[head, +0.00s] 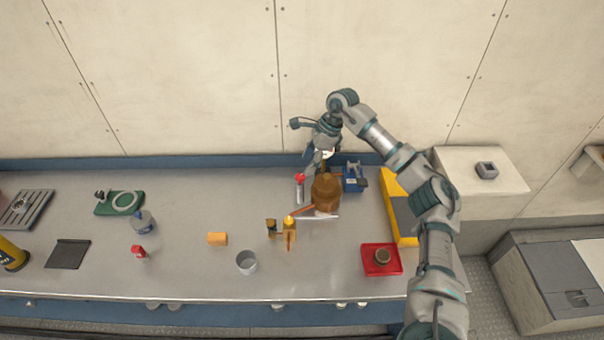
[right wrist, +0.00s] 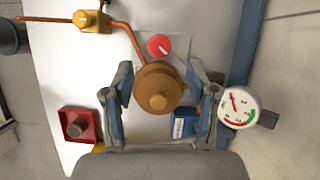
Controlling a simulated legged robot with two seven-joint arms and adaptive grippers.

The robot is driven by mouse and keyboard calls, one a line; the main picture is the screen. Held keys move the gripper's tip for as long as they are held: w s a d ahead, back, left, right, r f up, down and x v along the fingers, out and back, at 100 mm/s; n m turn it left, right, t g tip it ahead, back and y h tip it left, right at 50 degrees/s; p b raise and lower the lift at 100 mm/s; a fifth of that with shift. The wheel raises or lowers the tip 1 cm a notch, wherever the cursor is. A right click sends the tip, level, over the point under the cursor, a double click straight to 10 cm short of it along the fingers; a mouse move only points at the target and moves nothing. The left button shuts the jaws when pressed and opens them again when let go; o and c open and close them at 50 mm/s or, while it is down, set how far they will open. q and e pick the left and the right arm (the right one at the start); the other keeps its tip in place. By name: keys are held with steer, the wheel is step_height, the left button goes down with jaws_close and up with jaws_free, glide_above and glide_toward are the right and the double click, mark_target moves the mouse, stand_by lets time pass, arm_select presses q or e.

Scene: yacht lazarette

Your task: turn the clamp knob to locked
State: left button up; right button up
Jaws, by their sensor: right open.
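A round red knob (head: 300,177) with a pale pointer line sits on a silver body at the back of the bench. It also shows in the right wrist view (right wrist: 158,46), beyond the fingertips. I cannot tell for sure that it is the clamp knob, nor read any lock mark. A copper vessel (head: 326,192) stands just right of it; in the right wrist view its brass-topped lid (right wrist: 158,87) lies between the spread fingers. My right gripper (head: 319,160) is open and empty, pointing down near the vessel and red knob. My left gripper is out of view.
A blue device (head: 354,179) stands right of the vessel. A pressure gauge (right wrist: 238,105) is close to one finger. A copper pipe leads to a yellow valve (head: 289,222). A red tray (head: 369,271) holds a dark round part. The left middle bench has free room.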

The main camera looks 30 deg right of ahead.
mark_target(301, 175)
steer(key=x, duration=0.5)
steer(key=shift+a+f, duration=0.15)
steer(key=shift+f, duration=0.15)
jaws_close()
